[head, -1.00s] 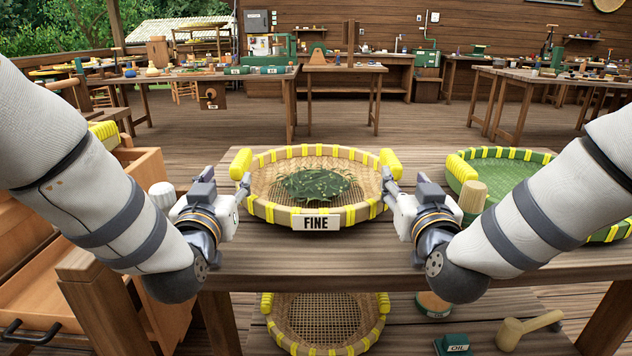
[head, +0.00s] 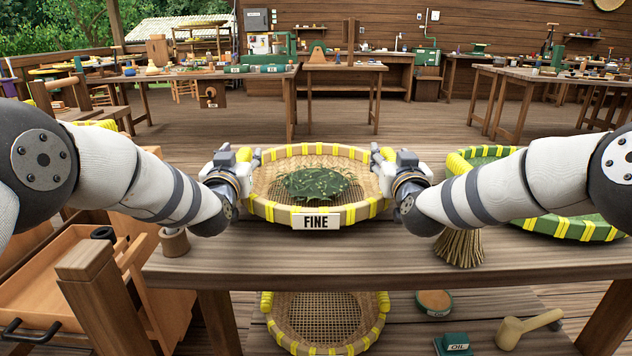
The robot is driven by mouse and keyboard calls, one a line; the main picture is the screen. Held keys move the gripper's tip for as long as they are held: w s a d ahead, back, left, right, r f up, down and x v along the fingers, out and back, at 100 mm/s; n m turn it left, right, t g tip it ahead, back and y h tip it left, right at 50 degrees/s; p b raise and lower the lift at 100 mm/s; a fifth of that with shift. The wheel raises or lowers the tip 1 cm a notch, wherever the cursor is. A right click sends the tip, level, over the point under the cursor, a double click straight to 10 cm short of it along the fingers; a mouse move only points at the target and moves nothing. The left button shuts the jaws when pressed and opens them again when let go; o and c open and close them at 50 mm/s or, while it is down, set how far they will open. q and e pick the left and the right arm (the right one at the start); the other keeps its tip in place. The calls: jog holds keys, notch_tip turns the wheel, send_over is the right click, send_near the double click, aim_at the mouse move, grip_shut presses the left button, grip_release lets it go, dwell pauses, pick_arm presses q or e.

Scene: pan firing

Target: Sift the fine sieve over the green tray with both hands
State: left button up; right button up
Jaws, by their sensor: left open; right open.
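The fine sieve (head: 362,212), a round woven basket with yellow bindings and a "FINE" label, stands on the table in the middle of the head view. A heap of green leaves (head: 318,184) lies in it. My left gripper (head: 240,160) is open at the sieve's left yellow handle (head: 244,154). My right gripper (head: 385,158) is open at the right yellow handle (head: 388,154). The grippers partly hide both handles, and I cannot tell whether the fingers touch them. The green tray (head: 562,226), with a yellow-bound rim, is at the right, partly behind my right arm.
A straw brush (head: 460,247) stands at the table's (head: 300,268) front, below my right arm. Another sieve (head: 322,318) lies on the shelf below, with a mallet (head: 527,327) and an oil box (head: 455,345). The table in front of the fine sieve is clear.

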pick_arm(q)
grip_shut()
pick_arm(e)
grip_shut()
